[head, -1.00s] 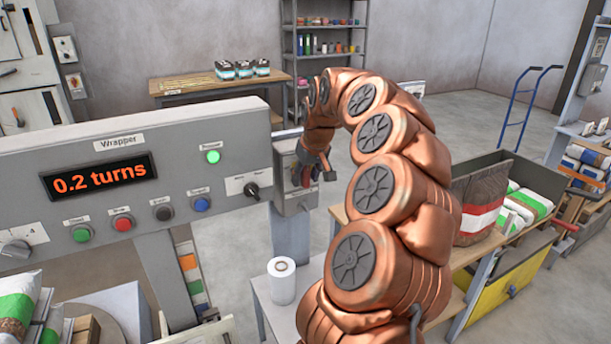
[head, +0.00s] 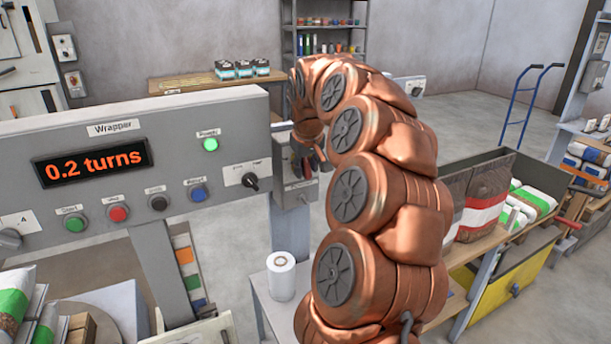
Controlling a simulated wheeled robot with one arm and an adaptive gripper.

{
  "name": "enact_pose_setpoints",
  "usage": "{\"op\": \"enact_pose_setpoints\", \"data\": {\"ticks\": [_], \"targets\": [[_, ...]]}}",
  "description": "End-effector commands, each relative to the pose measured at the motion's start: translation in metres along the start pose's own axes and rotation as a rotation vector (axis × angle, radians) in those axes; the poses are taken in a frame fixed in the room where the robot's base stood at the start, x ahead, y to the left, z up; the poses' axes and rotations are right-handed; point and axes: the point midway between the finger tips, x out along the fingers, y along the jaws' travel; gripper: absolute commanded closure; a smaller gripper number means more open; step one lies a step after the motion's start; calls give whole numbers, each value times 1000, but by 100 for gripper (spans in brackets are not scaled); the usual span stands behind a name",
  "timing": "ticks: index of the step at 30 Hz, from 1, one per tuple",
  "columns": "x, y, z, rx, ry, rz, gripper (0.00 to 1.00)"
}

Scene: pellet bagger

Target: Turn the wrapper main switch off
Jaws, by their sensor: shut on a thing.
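The wrapper panel (head: 130,200) stands at left, its display (head: 92,162) reading 0.2 turns and its green lamp (head: 210,144) lit. A grey switch box (head: 296,194) is fixed at the panel's right end, on a post. My gripper (head: 305,164) is at the front of this box, partly hidden by my copper-coloured arm. It is shut on what appears to be the main switch handle. The handle itself is hidden behind the fingers and wrist, so its angle cannot be told.
A small black selector knob (head: 250,182) sits on the panel just left of the box. A white roll (head: 281,276) stands on a table below. Bags (head: 485,200) and a yellow bin (head: 512,282) are at right. Open floor lies behind the box.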

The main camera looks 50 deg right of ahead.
Motion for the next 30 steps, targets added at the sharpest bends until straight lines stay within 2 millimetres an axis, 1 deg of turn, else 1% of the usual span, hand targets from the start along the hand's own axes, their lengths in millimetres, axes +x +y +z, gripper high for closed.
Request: {"op": "enact_pose_setpoints", "data": {"ticks": [1,15,21,30], "targets": [[5,-1,2,-13,2,32,98],[2,1,1,-107,2,265,98],[0,1,0,-128,2,312,98],[-1,2,-1,-135,2,327,98]]}}
